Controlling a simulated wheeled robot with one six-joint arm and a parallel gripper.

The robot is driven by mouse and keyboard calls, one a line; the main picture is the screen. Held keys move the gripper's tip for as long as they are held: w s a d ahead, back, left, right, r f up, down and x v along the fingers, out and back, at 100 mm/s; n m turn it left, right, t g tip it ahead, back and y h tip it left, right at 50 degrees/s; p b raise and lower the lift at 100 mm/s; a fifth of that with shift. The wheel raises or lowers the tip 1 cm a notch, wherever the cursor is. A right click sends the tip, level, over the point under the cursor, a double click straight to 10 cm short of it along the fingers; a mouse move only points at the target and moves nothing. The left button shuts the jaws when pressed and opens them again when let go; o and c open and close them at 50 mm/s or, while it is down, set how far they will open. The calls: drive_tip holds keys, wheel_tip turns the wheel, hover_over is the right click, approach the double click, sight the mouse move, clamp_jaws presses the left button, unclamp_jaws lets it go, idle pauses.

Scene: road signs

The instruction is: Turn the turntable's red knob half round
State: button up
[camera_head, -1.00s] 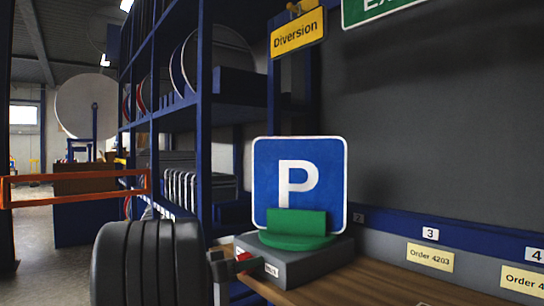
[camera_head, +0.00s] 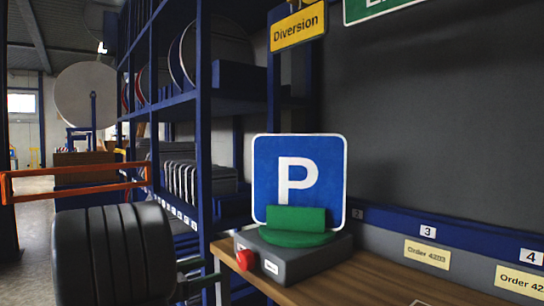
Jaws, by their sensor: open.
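The turntable (camera_head: 305,262) is a grey box on the wooden bench, with a green disc and green holder (camera_head: 296,219) on top. A square blue parking sign (camera_head: 299,178) with a white P stands upright in the holder, its face towards me. The red knob (camera_head: 245,260) sticks out of the box's left front side and is in clear view. My gripper (camera_head: 204,277) is open, left of the knob and apart from it. It is partly hidden behind my black ribbed arm part.
The bench (camera_head: 345,287) runs right under a dark wall with numbered order labels (camera_head: 427,254). A blue rack (camera_head: 204,130) with stored signs stands behind left. An orange rail (camera_head: 75,190) crosses at far left. A yellow Diversion sign (camera_head: 298,27) hangs above.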

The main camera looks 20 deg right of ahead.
drive_tip(key=w+d+r+n+p, duration=0.1)
drive_tip(key=d+r+n+p, duration=0.2)
drive_tip(key=r+n+p, duration=1.3)
drive_tip(key=w+d+r+n+p, duration=0.1)
drive_tip(key=d+r+n+p, duration=0.3)
drive_tip(key=r+n+p, duration=1.1)
drive_tip(key=w+d+f+n, duration=0.2)
drive_tip(key=d, duration=0.4)
drive_tip(key=w+d+f+n+p, duration=0.1)
drive_tip(key=w+d+f+n, duration=0.1)
drive_tip(key=d, duration=0.4)
drive_tip(key=shift+w+d+f+n, duration=0.3)
drive_tip(key=shift+w+f+n, duration=0.05)
drive_tip(key=shift+w+n, duration=0.2)
